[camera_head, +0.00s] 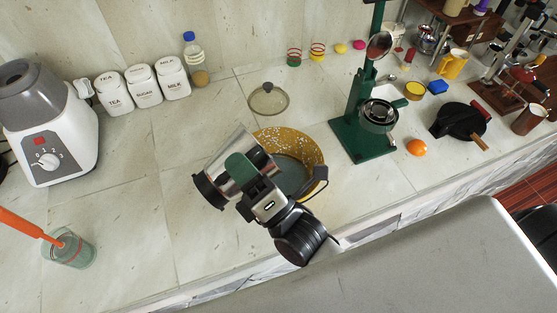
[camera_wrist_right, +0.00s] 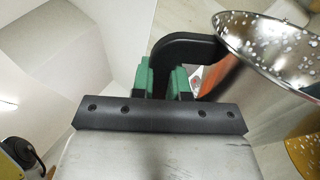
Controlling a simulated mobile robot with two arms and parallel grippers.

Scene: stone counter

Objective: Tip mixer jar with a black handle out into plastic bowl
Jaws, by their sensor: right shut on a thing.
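The mixer jar (camera_head: 229,166) is shiny metal with a dark end at its lower left. It is tilted beside and partly over the near left side of the plastic bowl (camera_head: 310,146), which is yellow with white specks. My right gripper (camera_head: 246,172) is shut on the jar's black handle. In the right wrist view, the green pads (camera_wrist_right: 162,82) grip the handle (camera_wrist_right: 185,47), and white bits show inside the mouth of the jar (camera_wrist_right: 265,98). The bowl shows in the lower right corner (camera_wrist_right: 308,150). The jar and gripper hide part of the bowl. My left gripper is out of view.
A glass lid (camera_head: 268,101) lies behind the bowl. A green press (camera_head: 352,128) stands right of it, with an orange fruit (camera_head: 417,147) farther right. A glass with an orange utensil (camera_head: 70,249) and a blender base (camera_head: 52,140) stand left. The counter between them is clear.

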